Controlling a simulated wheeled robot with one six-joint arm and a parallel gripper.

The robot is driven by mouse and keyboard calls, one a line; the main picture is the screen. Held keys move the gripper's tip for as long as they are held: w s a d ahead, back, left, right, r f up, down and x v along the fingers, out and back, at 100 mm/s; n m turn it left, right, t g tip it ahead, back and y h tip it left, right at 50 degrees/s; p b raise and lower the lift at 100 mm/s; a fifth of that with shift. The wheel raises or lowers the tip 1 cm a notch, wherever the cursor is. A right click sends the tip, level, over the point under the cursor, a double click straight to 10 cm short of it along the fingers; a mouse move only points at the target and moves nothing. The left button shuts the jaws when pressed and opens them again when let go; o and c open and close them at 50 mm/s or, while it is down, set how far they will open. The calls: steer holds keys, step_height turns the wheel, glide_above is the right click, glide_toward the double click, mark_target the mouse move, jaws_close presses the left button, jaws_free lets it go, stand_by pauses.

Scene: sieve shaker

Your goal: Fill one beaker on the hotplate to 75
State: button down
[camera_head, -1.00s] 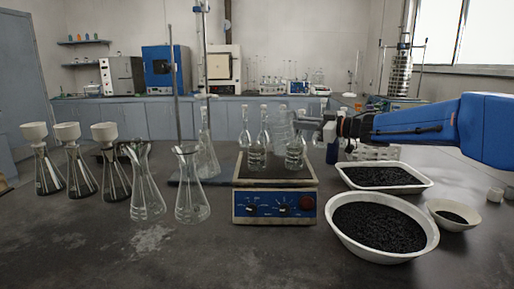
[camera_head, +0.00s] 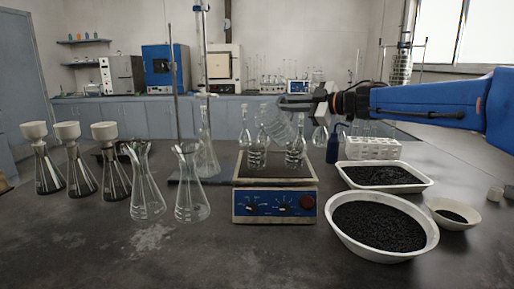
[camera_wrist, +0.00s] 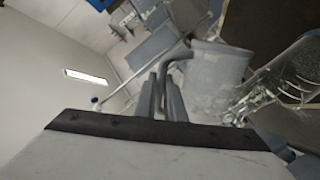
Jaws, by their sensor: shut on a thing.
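My gripper (camera_head: 318,103) is shut on the handle of a clear glass jug (camera_head: 283,122). The jug is tilted, its lower end toward the hotplate's glassware. In the wrist view my fingers (camera_wrist: 165,98) close on the bent handle, with the jug (camera_wrist: 217,68) beyond. The blue hotplate (camera_head: 275,208) stands at the middle of the bench. A left beaker (camera_head: 257,157) and a right beaker (camera_head: 295,157) stand on its plate, below the jug. Both seem to hold clear liquid; the level and any stream are too small to tell.
Two empty conical flasks (camera_head: 191,190) stand left of the hotplate, near a stand with a rod (camera_head: 175,100). Flasks with funnels stand farther left. A bowl of black granules (camera_head: 380,228), a tray (camera_head: 428,183) and a white rack (camera_head: 372,148) are at the right.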

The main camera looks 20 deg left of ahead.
steer(key=shift+s+a+n, duration=0.1)
steer(key=shift+s+n, duration=0.05)
steer(key=shift+n, duration=0.15)
steer(key=shift+s+a+n+p, duration=0.2)
steer(key=shift+s+n+p, duration=0.15)
steer(key=shift+n, duration=0.25)
stand_by(1.7)
steer(key=shift+s+a+r+n+t+h+p, duration=0.2)
steer(key=shift+s+r+n+t+h+p, duration=0.15)
steer(key=shift+r+n+p, duration=0.2)
stand_by(2.7)
